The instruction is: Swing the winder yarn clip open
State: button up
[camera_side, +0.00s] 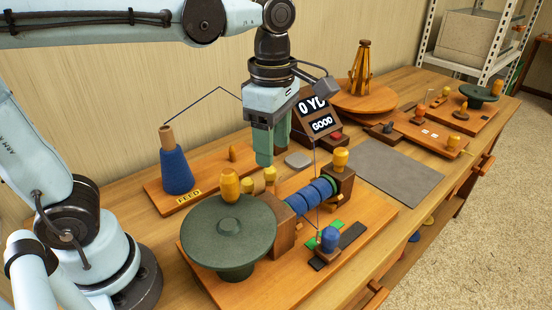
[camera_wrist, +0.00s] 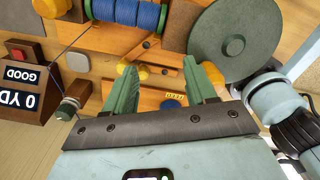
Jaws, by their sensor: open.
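The winder stands on a wooden board (camera_side: 295,273), with a blue yarn drum (camera_side: 309,197) between brown blocks and a dark green disc (camera_side: 229,228) beside it. The drum also shows at the top of the wrist view (camera_wrist: 125,12). A small blue-topped part (camera_side: 329,239) sits in front of the drum by green and black strips. I cannot tell which small part is the yarn clip. My gripper (camera_side: 274,150) is open, pointing down above and behind the drum, touching nothing that I can see. Its green fingers spread empty in the wrist view (camera_wrist: 163,72).
A blue yarn cone (camera_side: 176,172) stands on the FEED board at left. A display (camera_side: 317,116) reading GOOD stands behind my gripper. Yellow knobs (camera_side: 341,158) rise around the winder. A grey mat (camera_side: 392,172) lies bare at right, with more wooden fixtures beyond.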

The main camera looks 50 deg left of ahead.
jog(key=n, duration=0.2)
send_over(270, 176)
notch_tip(270, 176, down, 3)
jog(key=w+a, duration=0.1)
notch_tip(270, 176, down, 13)
jog(key=shift+a+r, duration=0.1)
jog(key=shift+r, duration=0.1)
jog(key=shift+c, duration=0.3)
grip_shut()
